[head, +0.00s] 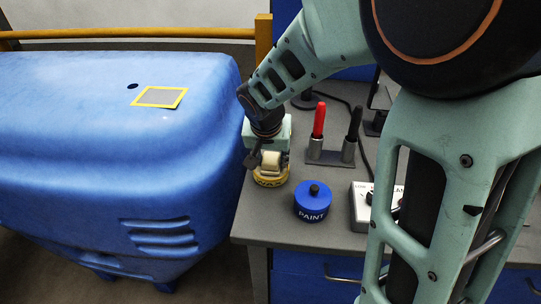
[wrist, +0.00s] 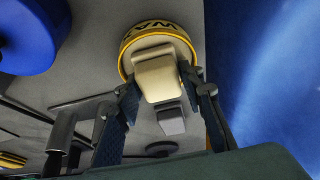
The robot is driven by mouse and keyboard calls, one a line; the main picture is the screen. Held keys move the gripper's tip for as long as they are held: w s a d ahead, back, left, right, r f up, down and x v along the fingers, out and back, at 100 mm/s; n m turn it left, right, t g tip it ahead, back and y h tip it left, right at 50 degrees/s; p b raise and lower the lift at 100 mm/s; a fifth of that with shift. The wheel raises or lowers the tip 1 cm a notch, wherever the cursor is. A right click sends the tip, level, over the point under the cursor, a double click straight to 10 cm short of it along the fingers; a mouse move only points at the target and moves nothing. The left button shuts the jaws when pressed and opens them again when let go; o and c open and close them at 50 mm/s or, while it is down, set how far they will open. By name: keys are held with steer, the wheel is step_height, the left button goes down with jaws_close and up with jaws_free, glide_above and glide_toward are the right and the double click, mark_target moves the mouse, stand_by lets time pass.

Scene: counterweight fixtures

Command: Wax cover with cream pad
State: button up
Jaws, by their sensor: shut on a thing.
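The blue cover (head: 90,110) fills the left side of the head view. A yellow-outlined grey patch (head: 160,97) lies on its top. My gripper (head: 269,160) is shut on the cream pad (head: 271,160) at the table's left edge. The pad is right at the yellow tin marked WAX (head: 271,179); I cannot tell whether it touches the wax. In the wrist view, the fingers (wrist: 163,84) grip the cream pad (wrist: 158,75) from both sides, with a grey block (wrist: 172,119) beside it. The yellow WAX tin (wrist: 158,29) shows around the pad; its inside is hidden.
The blue PAINT tin (head: 312,203) with a dark knob stands right of the wax tin. A red marker (head: 319,120) and a black marker (head: 355,122) stand in a grey holder. A grey box (head: 361,206) is partly behind my arm. A yellow rail (head: 120,33) runs behind the cover.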

mark_target(271, 157)
steer(key=shift+r+p, duration=1.85)
steer(key=shift+r, duration=1.45)
